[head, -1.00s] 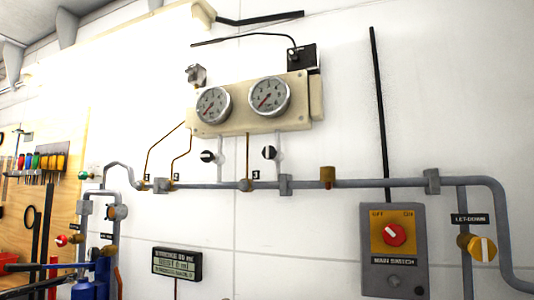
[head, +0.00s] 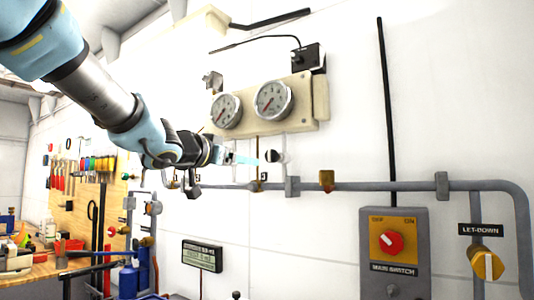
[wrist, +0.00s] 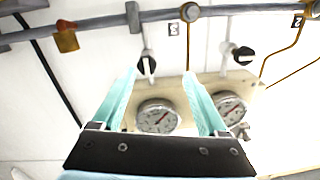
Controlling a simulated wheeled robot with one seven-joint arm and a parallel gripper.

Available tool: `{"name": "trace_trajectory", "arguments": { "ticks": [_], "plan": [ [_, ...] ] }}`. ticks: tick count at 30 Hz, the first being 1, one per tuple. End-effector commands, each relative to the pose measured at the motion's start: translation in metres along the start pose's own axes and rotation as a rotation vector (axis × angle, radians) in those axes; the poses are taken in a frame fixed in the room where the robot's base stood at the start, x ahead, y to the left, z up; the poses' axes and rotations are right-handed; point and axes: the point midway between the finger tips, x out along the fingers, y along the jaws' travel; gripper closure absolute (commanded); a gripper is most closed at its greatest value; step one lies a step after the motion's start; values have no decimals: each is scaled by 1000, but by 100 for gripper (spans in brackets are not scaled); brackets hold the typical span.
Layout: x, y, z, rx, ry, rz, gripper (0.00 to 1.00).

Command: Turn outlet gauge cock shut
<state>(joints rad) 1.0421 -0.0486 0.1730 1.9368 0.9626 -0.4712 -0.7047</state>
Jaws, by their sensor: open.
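Two gauge cocks, black knobs with white bars, sit under the two round gauges. The right-hand cock (head: 272,156) is in plain sight in the head view; I cannot read which is the outlet one. In the upside-down wrist view, the cock near tag 3 (wrist: 147,63) lies just beyond my left fingertip, its white bar roughly along its thin pipe. The other cock (wrist: 240,53) is farther right there, and my arm hides it in the head view. My gripper (wrist: 160,73) is open and empty; its teal fingers also show in the head view (head: 252,160), close left of the right-hand cock.
The gauge panel (head: 304,119) is above the cocks, and a grey pipe (head: 370,186) runs below. A brass fitting (head: 326,180) is on the pipe. The main switch box (head: 393,253) and yellow let-down valve (head: 486,263) are at right. A tool board (head: 85,210) is at left.

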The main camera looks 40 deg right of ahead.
Motion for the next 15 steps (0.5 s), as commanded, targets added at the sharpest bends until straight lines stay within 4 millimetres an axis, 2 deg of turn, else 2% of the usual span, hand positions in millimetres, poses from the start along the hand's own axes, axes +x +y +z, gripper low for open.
{"name": "trace_trajectory", "arguments": {
  "ticks": [1, 3, 8, 15],
  "plan": [
    [2, 10, -12, 9, 22, 29, 24],
    [5, 18, -20, 15, 38, 53, 24],
    [19, 21, -22, 17, 42, 60, 24],
    [63, 24, -24, 17, 39, 59, 24]
  ]
}}
